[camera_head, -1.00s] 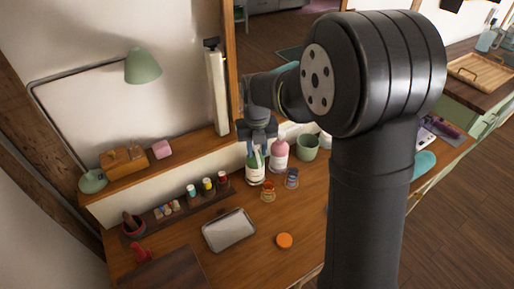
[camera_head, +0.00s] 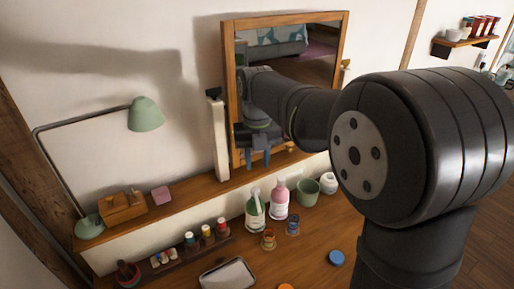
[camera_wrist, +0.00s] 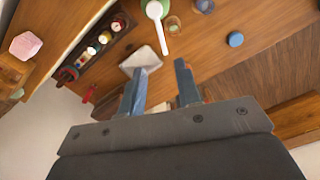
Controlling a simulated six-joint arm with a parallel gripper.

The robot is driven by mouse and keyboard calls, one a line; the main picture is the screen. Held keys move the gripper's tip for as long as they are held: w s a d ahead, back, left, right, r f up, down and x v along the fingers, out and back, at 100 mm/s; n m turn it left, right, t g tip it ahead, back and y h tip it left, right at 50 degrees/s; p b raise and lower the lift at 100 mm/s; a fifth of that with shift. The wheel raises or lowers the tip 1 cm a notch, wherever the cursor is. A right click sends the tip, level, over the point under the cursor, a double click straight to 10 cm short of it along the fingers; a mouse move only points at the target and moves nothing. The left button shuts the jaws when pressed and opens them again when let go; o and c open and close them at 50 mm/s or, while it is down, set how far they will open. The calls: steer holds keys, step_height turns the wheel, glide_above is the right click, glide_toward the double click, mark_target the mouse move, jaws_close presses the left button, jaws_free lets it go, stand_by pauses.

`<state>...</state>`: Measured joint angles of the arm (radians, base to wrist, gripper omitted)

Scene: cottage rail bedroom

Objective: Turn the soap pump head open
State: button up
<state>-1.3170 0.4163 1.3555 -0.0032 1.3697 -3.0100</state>
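A green bottle (camera_head: 255,212) with a pale label and a pump top stands on the wooden desk near the back ledge. In the wrist view, its white pump head (camera_wrist: 154,11) shows at the top edge, with a long white spout pointing down the picture. A pink bottle (camera_head: 279,201) stands close to its right. My gripper (camera_head: 258,158) is above the green bottle, in front of the mirror, clear of both bottles. In the wrist view its two blue-grey fingers (camera_wrist: 162,78) are apart with nothing between them.
A green cup (camera_head: 308,193) and a white jar (camera_head: 328,184) stand right of the bottles. Small jars (camera_head: 268,240) sit in front. A framed mirror (camera_head: 232,95) and a tall white object (camera_head: 218,140) stand behind. A grey tray (camera_head: 228,275) lies front left.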

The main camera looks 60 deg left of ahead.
mark_target(257, 201)
step_height(257, 201, up, 4)
steer(key=shift+f, duration=0.1)
steer(key=shift+s+f, duration=0.15)
jaws_close()
steer(key=s+a+f+m+t+h, duration=0.3)
steer(key=s+f+m, duration=0.6)
steer(key=m, duration=0.9)
steer(key=w+d+f+t+y, duration=0.1)
steer(key=w+d+f, duration=0.1)
steer(key=w+f, duration=0.4)
steer(key=shift+w+d+f, duration=0.2)
steer(key=shift+d+f, duration=0.2)
steer(key=shift+f, duration=0.6)
